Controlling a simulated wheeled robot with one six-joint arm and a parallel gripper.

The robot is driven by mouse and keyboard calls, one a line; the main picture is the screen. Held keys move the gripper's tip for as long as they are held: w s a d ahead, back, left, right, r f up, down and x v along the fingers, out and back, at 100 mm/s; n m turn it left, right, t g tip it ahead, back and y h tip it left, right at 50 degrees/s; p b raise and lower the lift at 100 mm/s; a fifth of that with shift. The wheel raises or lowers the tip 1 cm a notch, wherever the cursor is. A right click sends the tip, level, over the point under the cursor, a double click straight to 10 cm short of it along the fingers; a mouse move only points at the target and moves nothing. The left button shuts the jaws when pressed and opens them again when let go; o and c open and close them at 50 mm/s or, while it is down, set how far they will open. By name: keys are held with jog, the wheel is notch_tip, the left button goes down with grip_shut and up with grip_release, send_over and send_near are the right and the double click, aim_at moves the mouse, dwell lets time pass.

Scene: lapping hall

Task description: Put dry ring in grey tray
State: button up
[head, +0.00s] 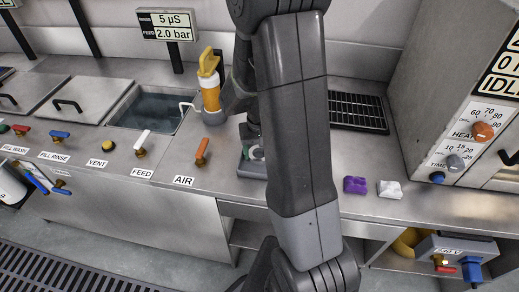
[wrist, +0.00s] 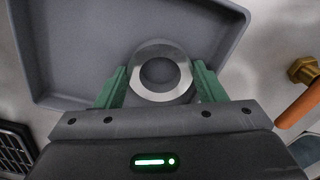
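A silvery metal ring (wrist: 135,82) with a dark round hole sits between the two green fingers of my gripper (wrist: 160,84) in the wrist view. The fingers touch it on both sides, so the gripper is shut on it. The grey tray (wrist: 52,45) lies below, with its raised rim around the ring. I cannot tell whether the ring touches the tray floor. In the head view, the tray (head: 250,170) shows beside my arm on the steel bench, with the rest hidden behind the arm. The ring is hardly visible there.
An orange AIR lever (head: 202,150) stands left of the tray. Further left is an open water basin (head: 147,108) with an orange-and-white bottle (head: 210,88) by it. A black grate (head: 358,112), purple cloth (head: 355,185) and white cloth (head: 390,189) lie right of my arm.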

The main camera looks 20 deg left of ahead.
jog(key=shift+o, duration=0.5)
jog(key=shift+r, duration=0.1)
notch_tip(320, 180, up, 12)
jog(key=p, duration=0.9)
